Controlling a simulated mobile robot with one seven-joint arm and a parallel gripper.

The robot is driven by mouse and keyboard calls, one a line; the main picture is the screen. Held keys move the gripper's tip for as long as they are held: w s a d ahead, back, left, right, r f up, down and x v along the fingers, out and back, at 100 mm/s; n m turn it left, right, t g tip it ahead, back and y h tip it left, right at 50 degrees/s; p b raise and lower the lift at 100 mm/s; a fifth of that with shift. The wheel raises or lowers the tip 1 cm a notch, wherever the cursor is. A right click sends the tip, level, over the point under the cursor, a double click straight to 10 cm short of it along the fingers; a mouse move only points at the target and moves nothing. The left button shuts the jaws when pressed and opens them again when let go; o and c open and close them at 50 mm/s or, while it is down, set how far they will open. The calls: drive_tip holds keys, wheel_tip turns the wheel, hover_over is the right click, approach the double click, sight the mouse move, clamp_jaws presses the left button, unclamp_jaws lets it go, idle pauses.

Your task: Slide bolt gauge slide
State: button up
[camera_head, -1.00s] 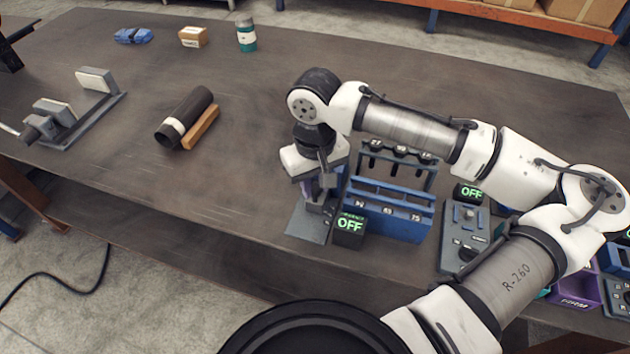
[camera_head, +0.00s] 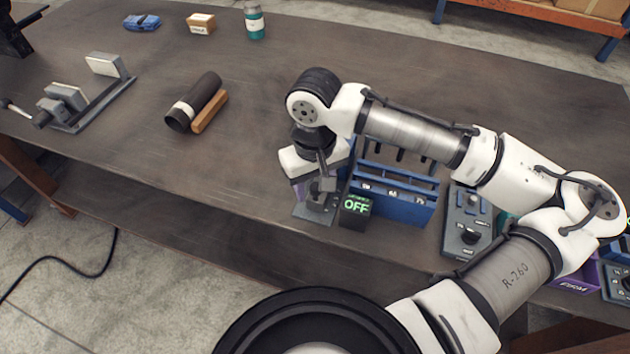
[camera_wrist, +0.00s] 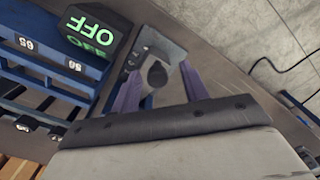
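The bolt gauge is a small grey fixture on a flat plate at the table's front edge, shown in the head view (camera_head: 312,213) and the wrist view (camera_wrist: 163,48). A dark round knob (camera_wrist: 157,74) stands on it in the wrist view. My gripper (camera_wrist: 160,70) has its two purple fingers apart, one on either side of the knob, with gaps visible. In the head view my gripper (camera_head: 316,182) is low over the gauge and hides much of it. I cannot tell which gauge part is the slide.
A black display reading OFF (camera_head: 356,206) stands close right of the gauge. A blue rack with numbered slots (camera_head: 400,207) is behind it, and a grey control box (camera_head: 467,222) farther right. A dark pipe (camera_head: 193,103) lies left. The table between pipe and gauge is clear.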

drive_tip(key=shift+w+r, duration=0.1)
wheel_tip(320, 180, up, 14)
drive_tip(key=b, duration=0.1)
drive_tip(key=shift+f+b, duration=0.2)
drive_tip(key=shift+b, duration=0.1)
idle(0.5)
